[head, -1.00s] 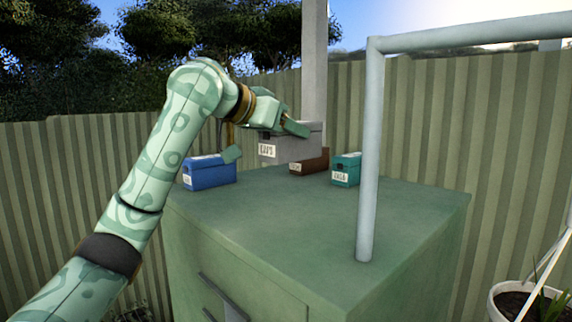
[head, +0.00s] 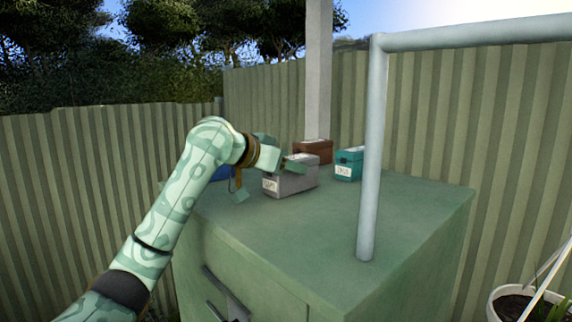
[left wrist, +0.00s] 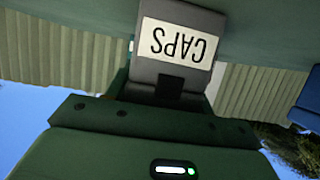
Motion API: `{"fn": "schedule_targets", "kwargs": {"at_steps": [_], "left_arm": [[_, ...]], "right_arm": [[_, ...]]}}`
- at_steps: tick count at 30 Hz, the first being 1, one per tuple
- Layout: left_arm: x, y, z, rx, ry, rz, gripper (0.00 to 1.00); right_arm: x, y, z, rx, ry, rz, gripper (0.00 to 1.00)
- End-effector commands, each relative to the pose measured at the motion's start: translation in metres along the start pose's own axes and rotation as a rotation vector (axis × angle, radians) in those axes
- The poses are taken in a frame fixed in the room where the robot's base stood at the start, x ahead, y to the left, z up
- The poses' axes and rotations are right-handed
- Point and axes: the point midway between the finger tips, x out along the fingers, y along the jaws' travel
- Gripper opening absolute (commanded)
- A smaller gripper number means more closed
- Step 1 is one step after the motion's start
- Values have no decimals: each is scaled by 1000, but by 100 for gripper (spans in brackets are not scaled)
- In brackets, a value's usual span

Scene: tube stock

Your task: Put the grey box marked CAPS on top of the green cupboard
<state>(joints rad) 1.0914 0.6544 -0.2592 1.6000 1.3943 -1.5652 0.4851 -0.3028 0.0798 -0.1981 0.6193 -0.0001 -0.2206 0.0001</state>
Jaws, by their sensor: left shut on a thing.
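The grey box marked CAPS (head: 292,181) is upright at the back of the green cupboard (head: 300,232), over its top. Its underside is at or very close to the top; I cannot tell if it touches. My left gripper (head: 270,181) is shut on the box from the left side, its fingers partly covering it. In the left wrist view the box (left wrist: 176,72) shows upside down, with its white CAPS label and dark latch, against the green cupboard top (left wrist: 265,30). My right gripper is not in view.
A brown box (head: 314,151) stands behind the grey box and a teal box (head: 349,164) to its right. A blue box (head: 221,173) is mostly hidden behind my left arm. A pale post with a rail (head: 370,150) rises at the right. The cupboard's front top is clear.

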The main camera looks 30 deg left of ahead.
Motion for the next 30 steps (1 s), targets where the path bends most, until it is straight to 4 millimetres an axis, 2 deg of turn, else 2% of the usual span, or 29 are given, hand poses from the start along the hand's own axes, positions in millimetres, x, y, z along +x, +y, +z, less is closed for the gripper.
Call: {"fn": "schedule_targets", "kwargs": {"at_steps": [1,2,3,4,14,17,24,30], "left_arm": [[0,0,1,0,0,-1,22],[0,0,1,0,-1,-1,61],[0,0,1,0,-1,-1,72],[0,0,1,0,-1,-1,74],[-2,0,-2,1,0,0,74],[-16,-1,-1,2,3,-3,74],[-72,-2,0,4,1,-6,74],[-109,-1,-1,2,0,-4,74]], "right_arm": [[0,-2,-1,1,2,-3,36],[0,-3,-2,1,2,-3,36],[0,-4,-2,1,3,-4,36],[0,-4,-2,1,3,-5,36],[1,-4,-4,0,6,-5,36],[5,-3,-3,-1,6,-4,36],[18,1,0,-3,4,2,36],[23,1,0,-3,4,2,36]]}}
